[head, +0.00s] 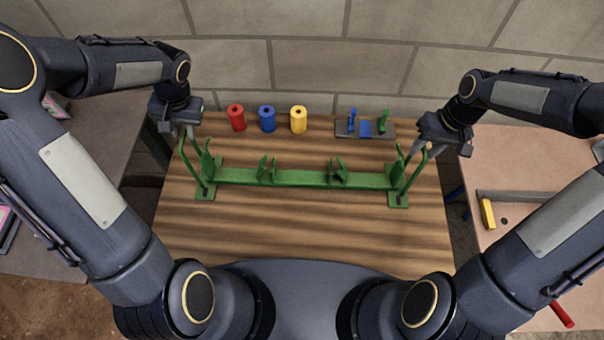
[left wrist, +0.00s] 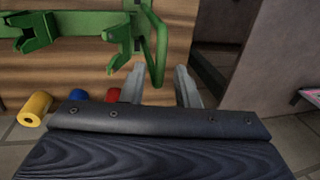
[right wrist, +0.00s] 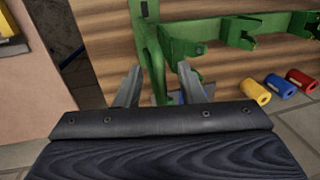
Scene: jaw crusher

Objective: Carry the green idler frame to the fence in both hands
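The green idler frame (head: 300,178) lies across the wooden table, with brackets along its crossbar and an upright loop handle at each end. My left gripper (head: 186,132) is at the top of the left handle. In the left wrist view its fingers (left wrist: 160,88) are apart, with the handle (left wrist: 161,45) between them. My right gripper (head: 428,146) is at the top of the right handle. In the right wrist view its fingers (right wrist: 160,88) are apart, with the handle (right wrist: 153,55) between them. Contact between fingers and handles cannot be told.
A block wall (head: 320,60) is behind. The table front (head: 290,230) is clear. A side bench (head: 520,160) is at right.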

